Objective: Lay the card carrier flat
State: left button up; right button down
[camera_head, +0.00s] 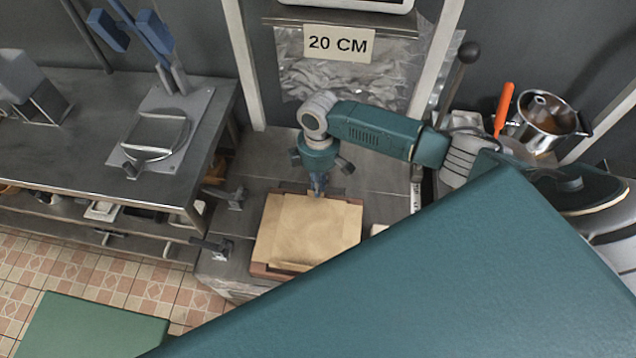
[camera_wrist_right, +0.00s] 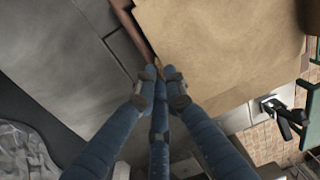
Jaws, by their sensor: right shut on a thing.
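The card carrier appears to be the tan rectangular sheet (camera_head: 308,232). It lies over a reddish-brown base (camera_head: 268,270) on a grey worktop and looks close to flat, though I cannot tell whether it touches everywhere. My right gripper (camera_head: 318,188) points down at its far edge. In the right wrist view, the blue fingers (camera_wrist_right: 158,72) come together at the edge of the tan sheet (camera_wrist_right: 222,45), shut on it. The exact contact is hidden between the fingertips. My left gripper is not in view.
A metal bench (camera_head: 60,140) with a hinged metal device (camera_head: 155,135) stands at the left. Black clamps (camera_head: 225,198) project beside the worktop. A steel pot (camera_head: 545,125) and an orange handle (camera_head: 503,108) are at the right. A "20 CM" sign (camera_head: 338,43) hangs behind.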

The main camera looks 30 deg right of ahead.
jog(key=shift+f, duration=0.35)
dwell(0.5)
jog(key=c, duration=1.7)
grip_release()
jog(key=shift+c, duration=0.2)
jog(key=shift+r, duration=0.1)
notch_tip(320, 180, up, 12)
jog(key=shift+w+d, duration=0.25)
jog(key=shift+w, duration=0.05)
